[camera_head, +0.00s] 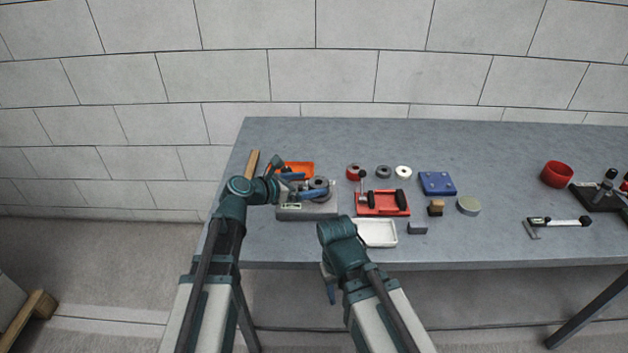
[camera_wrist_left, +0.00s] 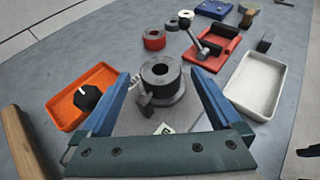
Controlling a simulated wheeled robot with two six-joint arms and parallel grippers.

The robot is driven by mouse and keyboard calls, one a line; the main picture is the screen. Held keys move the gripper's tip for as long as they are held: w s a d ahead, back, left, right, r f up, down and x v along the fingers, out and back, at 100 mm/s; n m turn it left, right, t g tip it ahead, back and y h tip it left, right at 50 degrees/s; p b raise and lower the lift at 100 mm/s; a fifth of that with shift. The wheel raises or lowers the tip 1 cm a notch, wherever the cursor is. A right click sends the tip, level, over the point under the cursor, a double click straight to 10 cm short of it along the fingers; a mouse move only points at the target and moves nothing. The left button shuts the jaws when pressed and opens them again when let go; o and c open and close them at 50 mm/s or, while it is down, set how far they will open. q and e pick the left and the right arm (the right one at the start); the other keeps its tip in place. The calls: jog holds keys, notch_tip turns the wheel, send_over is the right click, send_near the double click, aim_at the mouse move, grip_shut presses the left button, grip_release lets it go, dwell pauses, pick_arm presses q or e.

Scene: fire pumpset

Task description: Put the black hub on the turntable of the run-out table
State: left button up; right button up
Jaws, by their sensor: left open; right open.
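The run-out table (camera_head: 297,212) is a grey block at the left of the bench, also in the left wrist view (camera_wrist_left: 135,122). A dark ring-shaped piece with a centre hole, which looks like the black hub (camera_wrist_left: 160,76), sits upright on its round turntable (camera_wrist_left: 166,99); it also shows in the head view (camera_head: 319,183). My left gripper (camera_head: 301,184) is open above the run-out table, its blue fingers on either side of the hub and apart from it in the left wrist view (camera_wrist_left: 158,77). My right gripper (camera_head: 331,290) hangs low before the bench edge, mostly hidden by its arm.
An orange tray (camera_wrist_left: 62,107) with a black knob-like piece (camera_wrist_left: 87,97) lies left, beside a wooden bar (camera_head: 252,163). Behind are red (camera_head: 354,172), grey (camera_head: 384,172) and white (camera_head: 403,172) rings. A red fixture (camera_head: 383,209) and white tray (camera_head: 376,240) stand right.

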pick_arm(q)
jog(key=p+v, duration=0.3)
jog(key=v, duration=0.6)
jog(key=shift+r, duration=0.1)
